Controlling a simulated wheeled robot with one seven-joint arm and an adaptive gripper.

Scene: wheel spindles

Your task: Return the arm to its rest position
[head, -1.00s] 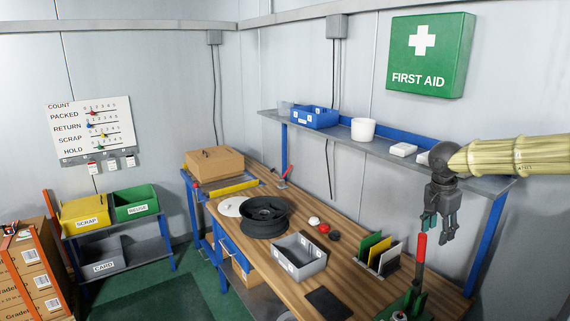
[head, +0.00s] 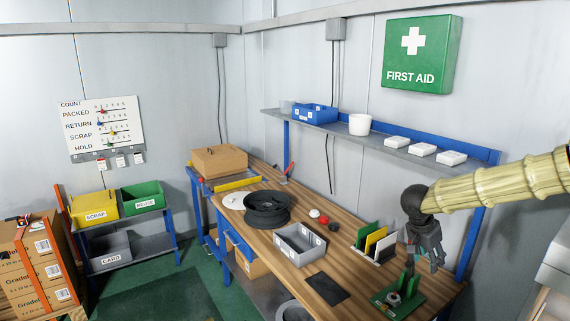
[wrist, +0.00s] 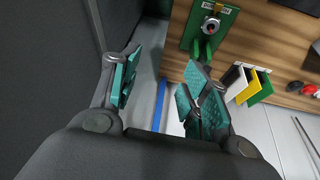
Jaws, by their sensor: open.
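My gripper (head: 432,262) is at the right of the head view, above the right end of the wooden workbench (head: 335,262). My arm comes in from the right edge in a pale ribbed sleeve. In the wrist view the two teal-padded fingers (wrist: 160,95) are spread apart with nothing between them. A green base with a metal fitting (head: 393,299) stands on the bench below my gripper; it also shows at the top of the wrist view (wrist: 209,28).
Upright green, yellow and white cards (head: 375,242) stand close left of my gripper. A grey bin (head: 300,245) and a black reel (head: 267,208) are farther left. A wall shelf (head: 390,145) with white boxes runs behind. A first aid box (head: 423,55) hangs above.

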